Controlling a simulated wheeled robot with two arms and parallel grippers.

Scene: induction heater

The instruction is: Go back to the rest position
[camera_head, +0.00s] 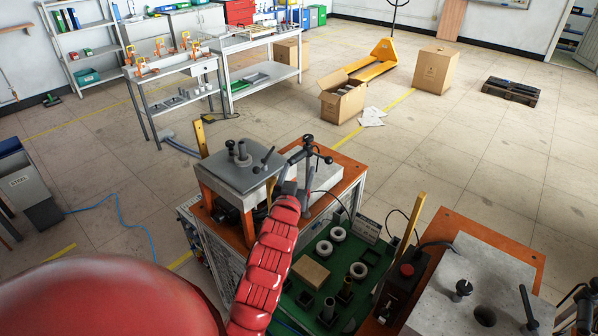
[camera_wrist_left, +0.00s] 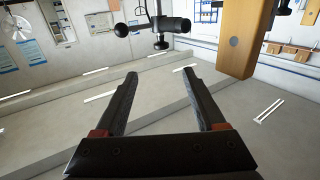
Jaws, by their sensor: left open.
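My left arm, red and padded, reaches from the bottom of the head view up to the orange-topped machine (camera_head: 345,184). My left gripper (camera_head: 294,184) is small and partly hidden at the arm's far end, beside the grey plate (camera_head: 240,172) of that machine. In the left wrist view the left gripper (camera_wrist_left: 160,75) has its two dark fingers spread apart, with nothing between them. A black-knobbed lever (camera_wrist_left: 155,26) shows beyond the fingertips. My right gripper is not in view.
A green board (camera_head: 322,289) with several rings and a cardboard-coloured block lies near the arm. A second orange-edged machine (camera_head: 530,262) with a grey top stands at right. A metal bin (camera_head: 30,190) is at left. Open floor (camera_head: 480,150) lies beyond, with boxes and a yellow pallet jack (camera_head: 378,62).

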